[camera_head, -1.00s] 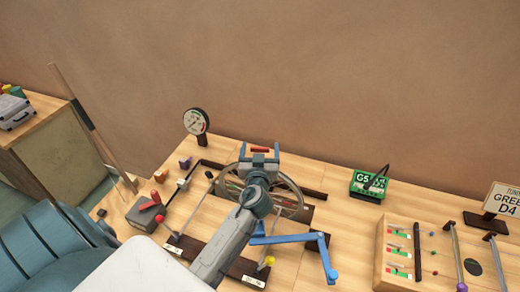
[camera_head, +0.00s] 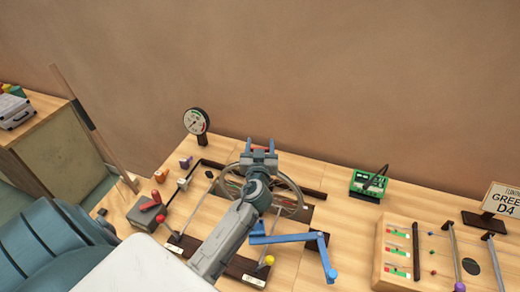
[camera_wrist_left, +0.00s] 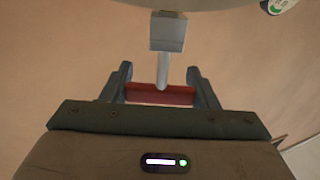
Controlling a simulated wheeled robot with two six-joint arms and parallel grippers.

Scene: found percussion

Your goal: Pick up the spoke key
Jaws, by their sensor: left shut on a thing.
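My left gripper (camera_head: 260,143) reaches over the wheel on the bench, its fingers toward the wall. In the left wrist view the gripper (camera_wrist_left: 160,88) is shut on the spoke key (camera_wrist_left: 160,95), which has a red crossbar handle, a grey stem and a square grey head. One finger is at each end of the handle, and the stem points away from the palm. My right gripper is not in view.
The spoked wheel (camera_head: 297,193) is partly behind my arm. A dial gauge (camera_head: 196,121) stands behind left, a green G5 box (camera_head: 367,184) behind right. A wooden panel (camera_head: 400,229) is at right.

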